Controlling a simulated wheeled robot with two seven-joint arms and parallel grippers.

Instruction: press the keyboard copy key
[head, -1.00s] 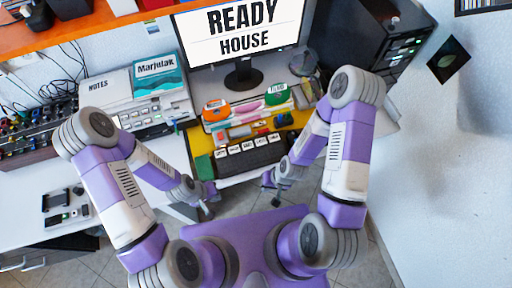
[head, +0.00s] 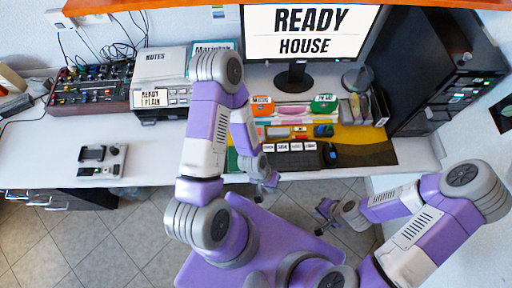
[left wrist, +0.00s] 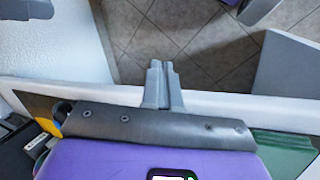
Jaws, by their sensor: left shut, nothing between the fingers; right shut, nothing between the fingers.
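The black keyboard (head: 298,160) lies at the front of the desk below the monitor, with a row of white labelled keys along its back. The labels are too small to read, so I cannot tell which is the copy key. My left arm hides the keyboard's left end. My left gripper (head: 268,183) is shut and empty, just in front of the keyboard near the desk's front edge. In the left wrist view its closed fingers (left wrist: 162,84) show against the desk edge and floor. My right gripper (head: 326,208) is shut and empty, over the floor in front of the desk.
The monitor (head: 308,32) reads READY HOUSE. A dark mouse (head: 330,154) sits right of the keyboard. A labelled machine (head: 160,88) and a mixer (head: 90,88) stand to the left. A black computer case (head: 445,85) stands at the right. Desk space at the left is partly clear.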

